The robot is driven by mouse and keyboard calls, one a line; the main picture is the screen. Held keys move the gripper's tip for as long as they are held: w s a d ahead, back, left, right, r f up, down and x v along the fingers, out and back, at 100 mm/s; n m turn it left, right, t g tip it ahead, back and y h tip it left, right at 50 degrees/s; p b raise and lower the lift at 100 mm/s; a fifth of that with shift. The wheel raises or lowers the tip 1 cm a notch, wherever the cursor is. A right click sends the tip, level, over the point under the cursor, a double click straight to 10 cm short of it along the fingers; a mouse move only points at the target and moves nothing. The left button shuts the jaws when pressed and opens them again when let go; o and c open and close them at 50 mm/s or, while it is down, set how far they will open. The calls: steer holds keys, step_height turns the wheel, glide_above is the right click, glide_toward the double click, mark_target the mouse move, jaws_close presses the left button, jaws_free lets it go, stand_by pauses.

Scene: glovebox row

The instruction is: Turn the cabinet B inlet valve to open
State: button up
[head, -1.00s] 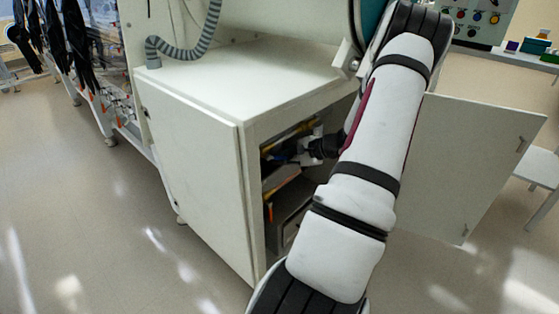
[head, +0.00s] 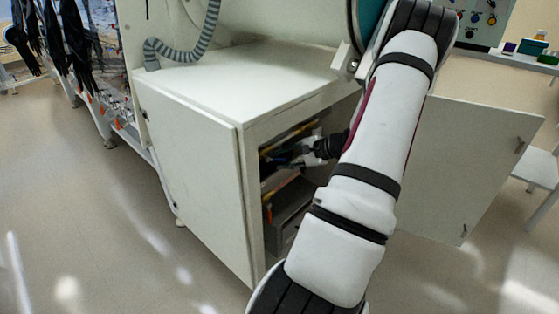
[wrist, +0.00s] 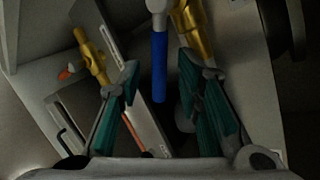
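In the wrist view, a valve lever with a blue grip (wrist: 159,68) and a pale metal upper end runs down the middle. Brass fittings stand to its right (wrist: 193,32) and to its left (wrist: 92,57). My gripper (wrist: 158,72) is open, its two teal-padded fingers apart on either side of the blue grip. I cannot tell whether either finger touches it. In the head view, my gripper (head: 305,152) reaches into the open cabinet (head: 190,175). There, the lever is small and partly hidden by my gripper and arm.
The cabinet door (head: 465,165) stands open to the right, beside my arm. Inside the cabinet, a grey box (head: 288,215) sits below my gripper. A ribbed grey hose (head: 195,45) rests on the cabinet top. The floor to the left is clear.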

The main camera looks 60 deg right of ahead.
steer(key=shift+v, duration=3)
steer(key=shift+f, duration=0.1)
